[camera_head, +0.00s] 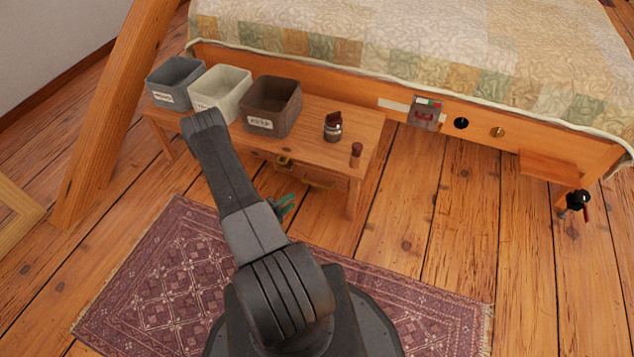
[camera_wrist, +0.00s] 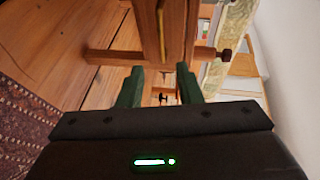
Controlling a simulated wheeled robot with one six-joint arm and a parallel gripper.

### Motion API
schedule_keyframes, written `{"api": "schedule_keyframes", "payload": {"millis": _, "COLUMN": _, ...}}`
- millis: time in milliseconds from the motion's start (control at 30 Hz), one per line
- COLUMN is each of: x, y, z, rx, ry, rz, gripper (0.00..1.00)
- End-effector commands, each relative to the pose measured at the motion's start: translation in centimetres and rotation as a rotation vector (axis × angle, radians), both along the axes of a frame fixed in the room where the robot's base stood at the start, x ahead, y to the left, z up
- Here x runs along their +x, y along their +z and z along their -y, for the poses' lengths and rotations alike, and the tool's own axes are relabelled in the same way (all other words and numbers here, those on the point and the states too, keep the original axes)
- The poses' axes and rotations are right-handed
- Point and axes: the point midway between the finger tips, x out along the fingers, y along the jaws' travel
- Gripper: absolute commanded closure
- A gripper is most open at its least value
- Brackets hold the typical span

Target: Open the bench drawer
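The wooden bench (camera_head: 345,122) stands along the bed. Its drawer (camera_head: 335,182) sits under the top, with a brass handle (camera_head: 318,184) on its front and a small brass piece (camera_head: 284,160) at the bench edge. My arm hides part of the front; I cannot tell if the drawer is fully shut. My gripper (camera_head: 284,206), with green fingers, is in front of the bench and left of the handle, apart from it. In the wrist view my gripper (camera_wrist: 158,85) is open and empty, and the bench (camera_wrist: 180,40) appears turned sideways beyond the fingers.
A grey bin (camera_head: 173,82), a white bin (camera_head: 220,90) and a brown bin (camera_head: 272,104) stand on the bench, with a dark jar-like object (camera_head: 333,126) and a small brown-topped object (camera_head: 356,153). A timber brace (camera_head: 112,110) rises at left. Floor right of the bench is clear.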

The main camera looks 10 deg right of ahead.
Motion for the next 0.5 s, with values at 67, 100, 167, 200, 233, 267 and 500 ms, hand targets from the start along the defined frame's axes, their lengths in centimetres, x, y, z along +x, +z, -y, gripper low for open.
{"api": "schedule_keyframes", "payload": {"millis": 67, "x": 0.3, "y": -0.2, "z": 0.6, "rx": 0.001, "ry": -0.003, "rz": 0.001, "gripper": 0.68}}
{"api": "schedule_keyframes", "payload": {"millis": 100, "x": 0.6, "y": -0.2, "z": 1.0, "rx": 0.0, "ry": -0.004, "rz": 0.001, "gripper": 0.68}}
{"api": "schedule_keyframes", "payload": {"millis": 167, "x": 0.9, "y": -0.4, "z": 1.6, "rx": 0.001, "ry": -0.006, "rz": 0.002, "gripper": 0.68}}
{"api": "schedule_keyframes", "payload": {"millis": 200, "x": 1.2, "y": -0.5, "z": 2.1, "rx": 0.001, "ry": -0.008, "rz": 0.003, "gripper": 0.68}}
{"api": "schedule_keyframes", "payload": {"millis": 233, "x": 1.4, "y": -0.6, "z": 2.5, "rx": 0.002, "ry": -0.008, "rz": 0.003, "gripper": 0.68}}
{"api": "schedule_keyframes", "payload": {"millis": 267, "x": 1.7, "y": -0.7, "z": 2.9, "rx": 0.002, "ry": -0.008, "rz": 0.003, "gripper": 0.68}}
{"api": "schedule_keyframes", "payload": {"millis": 500, "x": 3.8, "y": -1.4, "z": 6.1, "rx": 0.001, "ry": -0.009, "rz": 0.003, "gripper": 0.68}}
